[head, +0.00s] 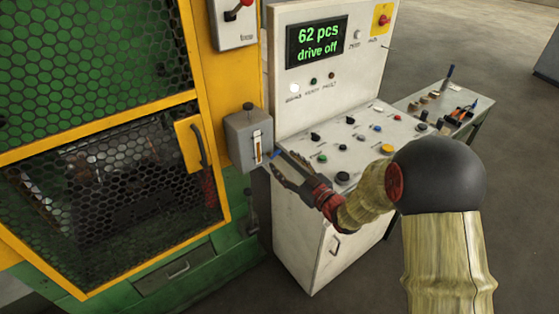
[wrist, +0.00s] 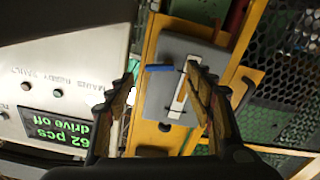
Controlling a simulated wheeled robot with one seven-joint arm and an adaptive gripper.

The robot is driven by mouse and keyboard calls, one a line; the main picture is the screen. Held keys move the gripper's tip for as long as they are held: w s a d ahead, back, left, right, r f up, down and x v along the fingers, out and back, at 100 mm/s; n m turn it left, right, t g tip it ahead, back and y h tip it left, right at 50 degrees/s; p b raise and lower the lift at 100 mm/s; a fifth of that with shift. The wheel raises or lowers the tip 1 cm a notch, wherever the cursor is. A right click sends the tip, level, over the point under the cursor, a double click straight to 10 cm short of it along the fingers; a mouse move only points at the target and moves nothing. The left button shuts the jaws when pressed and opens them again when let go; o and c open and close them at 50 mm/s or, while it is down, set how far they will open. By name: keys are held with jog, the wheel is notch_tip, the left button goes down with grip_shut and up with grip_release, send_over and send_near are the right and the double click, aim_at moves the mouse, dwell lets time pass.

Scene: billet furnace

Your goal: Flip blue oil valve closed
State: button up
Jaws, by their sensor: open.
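The blue oil valve lever (wrist: 160,69) shows in the wrist view at the edge of a grey oil box (wrist: 178,95) with a sight glass. It lies crosswise in the picture, between my two fingertips. In the head view the grey oil box (head: 240,148) is on the yellow post, and only a bit of the blue lever (head: 276,154) shows beside my fingertips. My gripper (head: 280,166) is open and close in front of the box's lower right side. In the wrist view my gripper (wrist: 161,74) has a finger on each side of the lever; I cannot tell whether either touches it.
The white control cabinet (head: 296,222) with buttons and a "drive off" display (head: 317,42) stands right beside the box. The yellow-framed mesh guard door (head: 110,170) with its handle is on the left. A small table (head: 455,95) with tools stands behind right.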

aim_at(276, 155)
jog(key=shift+b+x, duration=0.35)
jog(key=shift+x, duration=1.5)
jog(key=shift+c, duration=0.4)
jog(key=c, duration=1.1)
jog(key=shift+f+m+p, duration=0.15)
jog(key=shift+m+p, duration=0.35)
jog(key=shift+m, duration=1.2)
jog(key=o, duration=1.2)
jog(key=shift+d, duration=0.1)
